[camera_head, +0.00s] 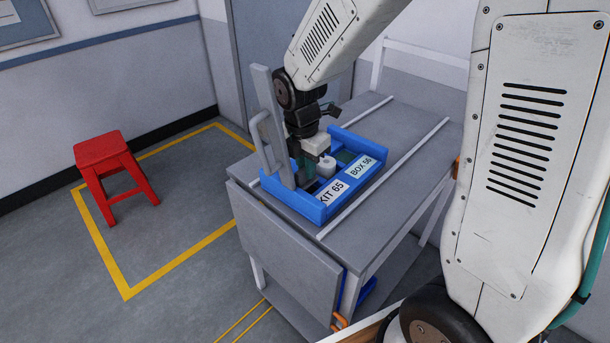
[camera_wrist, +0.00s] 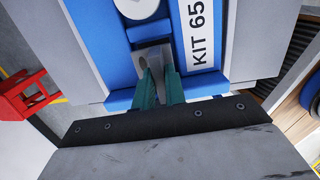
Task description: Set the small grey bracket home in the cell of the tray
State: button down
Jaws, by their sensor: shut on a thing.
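My gripper (camera_head: 309,172) points down into the left part of the blue tray (camera_head: 313,211), which lies on a grey table. In the wrist view the two green fingers (camera_wrist: 157,72) are shut on the small grey bracket (camera_wrist: 152,54). The bracket shows as a flat grey piece at the fingertips, over the dark inside of the tray (camera_wrist: 98,45). Its underside is hidden, so I cannot tell whether it touches the cell floor. In the head view the fingers and tray wall hide the bracket.
A white cylinder (camera_head: 327,166) stands in the tray close to my gripper. A grey upright post (camera_head: 271,125) and handle rise at the table's left edge. Labels KIT 65 (camera_head: 333,192) and BOX 56 mark the tray. A red stool (camera_head: 105,160) stands on the floor left.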

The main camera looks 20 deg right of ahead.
aim_at(306, 180)
jog(key=shift+f, duration=1.45)
jog(key=shift+f, duration=0.1)
jog(key=shift+f, duration=0.1)
jog(key=c, duration=1.5)
grip_release()
jog(key=shift+f, duration=0.1)
jog(key=shift+o, duration=0.2)
